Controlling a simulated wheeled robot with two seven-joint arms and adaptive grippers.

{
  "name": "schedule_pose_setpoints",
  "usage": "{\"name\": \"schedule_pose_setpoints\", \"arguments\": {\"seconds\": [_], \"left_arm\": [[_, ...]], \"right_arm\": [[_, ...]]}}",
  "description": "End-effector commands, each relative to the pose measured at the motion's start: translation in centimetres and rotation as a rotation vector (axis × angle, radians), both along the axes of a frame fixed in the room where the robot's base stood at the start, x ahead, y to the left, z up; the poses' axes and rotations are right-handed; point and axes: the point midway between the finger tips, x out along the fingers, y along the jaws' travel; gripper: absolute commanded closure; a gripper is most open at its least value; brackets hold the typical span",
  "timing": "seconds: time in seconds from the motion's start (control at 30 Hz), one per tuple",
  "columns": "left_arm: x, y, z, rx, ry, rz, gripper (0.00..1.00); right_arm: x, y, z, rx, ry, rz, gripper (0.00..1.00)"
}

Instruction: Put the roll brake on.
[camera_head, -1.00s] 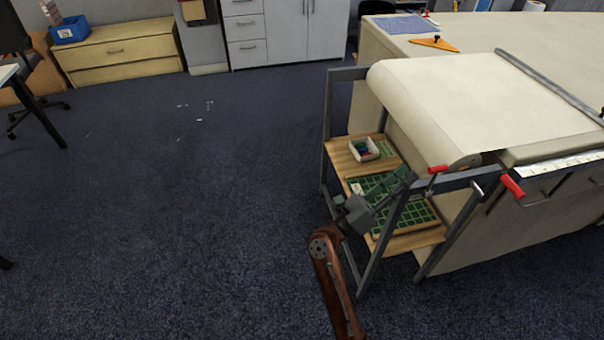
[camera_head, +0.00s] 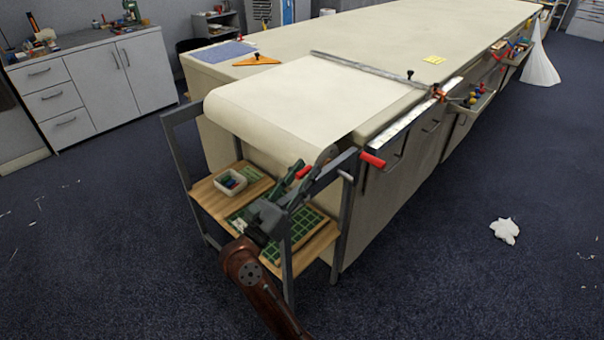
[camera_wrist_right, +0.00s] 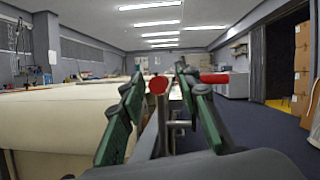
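A cream cloth roll (camera_head: 270,128) lies on a grey metal frame (camera_head: 181,160) at the near end of the long table. A short red handle (camera_head: 303,172) shows by the roll's near end. A second red handle (camera_head: 373,160) sticks out farther right. I cannot tell for sure which is the brake. My right gripper (camera_head: 300,182), with green fingers, is beside the frame, close to the first handle. In the right wrist view its fingers are spread and empty. A round red knob (camera_wrist_right: 158,85) shows between them, with a red handle (camera_wrist_right: 214,78) at the right. My left gripper is out of view.
Below the roll, a wooden shelf (camera_head: 209,198) holds a white box (camera_head: 230,183) and a green gridded tray (camera_head: 308,222). Frame posts stand close to my right arm. An orange set square (camera_head: 257,61) lies on the table. Open carpet lies left and right.

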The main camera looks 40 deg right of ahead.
Motion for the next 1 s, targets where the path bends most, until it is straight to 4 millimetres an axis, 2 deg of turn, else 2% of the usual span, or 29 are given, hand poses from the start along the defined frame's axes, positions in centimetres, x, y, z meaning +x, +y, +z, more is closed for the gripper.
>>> {"name": "schedule_pose_setpoints", "arguments": {"seconds": [0.2, 0.63, 1.0], "left_arm": [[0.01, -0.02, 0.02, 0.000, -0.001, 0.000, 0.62], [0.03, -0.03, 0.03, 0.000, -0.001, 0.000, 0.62], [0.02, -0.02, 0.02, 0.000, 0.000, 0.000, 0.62]], "right_arm": [[-0.01, 0.00, 0.05, 0.000, 0.000, 0.000, 0.71], [0.01, 0.03, 0.01, 0.000, 0.000, 0.000, 1.00], [0.03, 0.06, -0.02, 0.000, 0.000, 0.001, 1.00]]}}
